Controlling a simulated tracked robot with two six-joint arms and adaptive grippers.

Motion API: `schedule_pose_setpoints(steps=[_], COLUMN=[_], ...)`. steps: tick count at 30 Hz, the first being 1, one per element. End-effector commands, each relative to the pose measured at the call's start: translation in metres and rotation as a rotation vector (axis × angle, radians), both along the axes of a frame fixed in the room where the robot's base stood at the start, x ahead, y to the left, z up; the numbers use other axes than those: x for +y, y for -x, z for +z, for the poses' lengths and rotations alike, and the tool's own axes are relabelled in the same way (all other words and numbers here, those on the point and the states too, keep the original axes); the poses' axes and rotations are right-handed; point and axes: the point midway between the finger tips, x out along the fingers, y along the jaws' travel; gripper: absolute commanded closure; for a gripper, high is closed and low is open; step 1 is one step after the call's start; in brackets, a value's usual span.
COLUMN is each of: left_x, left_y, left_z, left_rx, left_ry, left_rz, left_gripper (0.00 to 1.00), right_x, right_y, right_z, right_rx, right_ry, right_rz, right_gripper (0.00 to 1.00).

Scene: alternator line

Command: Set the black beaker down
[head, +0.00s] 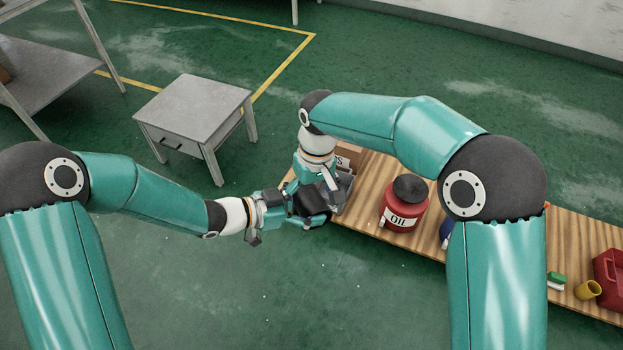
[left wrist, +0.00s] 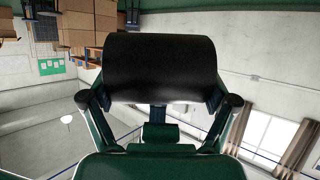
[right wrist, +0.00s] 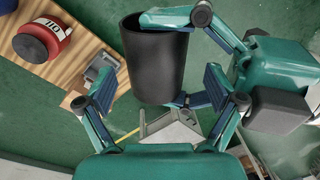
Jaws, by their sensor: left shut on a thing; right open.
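The black beaker (head: 312,203) is in my left gripper (head: 295,212), in the air off the near side of the wooden bench. In the left wrist view the beaker (left wrist: 160,68) fills the space between the two fingers of my left gripper (left wrist: 158,100). In the right wrist view the beaker (right wrist: 152,62) shows its open dark mouth, and the left gripper's fingers close around it from the right. My right gripper (right wrist: 160,92) is open, with one finger on each side of the beaker in that view. I cannot tell whether it touches it.
The wooden bench (head: 360,221) holds a red oil can (head: 403,208), a grey metal piece (head: 344,188), a cardboard box (head: 348,158), a yellow cup (head: 588,289) and a red toolbox (head: 610,272). A grey side table (head: 195,103) stands behind on the green floor.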

Motion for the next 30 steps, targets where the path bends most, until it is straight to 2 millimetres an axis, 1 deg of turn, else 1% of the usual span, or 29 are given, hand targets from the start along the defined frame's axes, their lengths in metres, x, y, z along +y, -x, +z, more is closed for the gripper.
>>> schedule_pose_setpoints(steps=[1,3,7,11,18,30], left_x=[0.000,0.000,0.000,0.000,0.000,0.000], left_y=[0.000,0.000,0.000,0.000,0.000,0.000], left_z=[0.000,0.000,0.000,0.000,0.000,0.001], left_rx=[0.000,0.000,0.000,-0.001,0.000,-0.002], left_ry=[0.001,0.001,0.001,0.000,0.001,0.001], left_rz=[0.000,0.000,0.000,0.000,0.000,0.000], left_gripper=[0.50,0.50,0.50,0.50,0.50,0.50], right_x=[0.000,0.001,0.002,0.002,0.002,0.004], right_y=[0.001,0.001,0.001,0.001,0.001,0.002], right_z=[-0.008,-0.017,-0.027,-0.031,-0.031,-0.031], right_rx=[0.003,0.002,0.002,0.000,0.000,0.001], right_ry=[0.001,0.001,0.001,0.000,0.000,-0.002], right_rz=[0.000,0.000,-0.001,-0.001,0.000,0.000], right_gripper=[0.07,0.07,0.07,0.07,0.07,0.73])
